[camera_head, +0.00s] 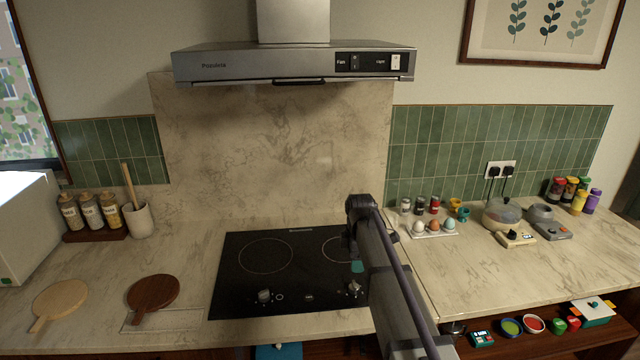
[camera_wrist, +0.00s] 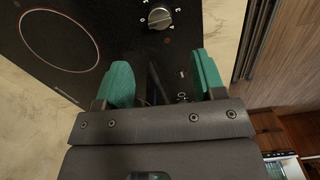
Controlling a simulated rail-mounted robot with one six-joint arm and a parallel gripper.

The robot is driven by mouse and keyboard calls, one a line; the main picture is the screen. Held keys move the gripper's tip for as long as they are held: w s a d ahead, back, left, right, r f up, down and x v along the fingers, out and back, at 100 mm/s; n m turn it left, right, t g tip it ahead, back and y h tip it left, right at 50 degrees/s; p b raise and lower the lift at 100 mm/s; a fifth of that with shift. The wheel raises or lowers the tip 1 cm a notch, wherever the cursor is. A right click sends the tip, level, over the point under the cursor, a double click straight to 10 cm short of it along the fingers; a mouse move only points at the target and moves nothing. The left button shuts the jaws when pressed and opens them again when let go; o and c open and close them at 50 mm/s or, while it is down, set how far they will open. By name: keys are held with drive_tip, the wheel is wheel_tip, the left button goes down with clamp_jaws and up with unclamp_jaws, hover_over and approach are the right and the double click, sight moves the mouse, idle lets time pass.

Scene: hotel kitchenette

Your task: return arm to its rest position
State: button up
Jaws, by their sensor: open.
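My gripper (camera_head: 357,266) is over the right side of the black cooktop (camera_head: 288,268), with my arm reaching in from the lower right. In the wrist view, the two teal fingers of my gripper (camera_wrist: 163,78) are spread apart with nothing between them. A silver control knob (camera_wrist: 159,18) shows just beyond the fingertips, apart from them. In the head view the right knob (camera_head: 355,289) is close to my gripper, and the left knob (camera_head: 264,296) stands farther left. My arm hides part of the right cooking ring (camera_head: 340,250).
A range hood (camera_head: 295,65) hangs above the cooktop. Right of my arm are an egg tray (camera_head: 430,232), small jars and appliances. Round wooden boards (camera_head: 153,292) lie at left, with a utensil crock (camera_head: 139,219) behind. The counter between boards and crock is clear.

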drive_tip(key=s+f+m+b, duration=0.1)
drive_tip(key=s+m, duration=1.6)
drive_tip(key=s, duration=1)
drive_tip(key=shift+s+f, duration=0.15)
drive_tip(key=shift+s, duration=0.15)
drive_tip(key=shift+d, duration=0.1)
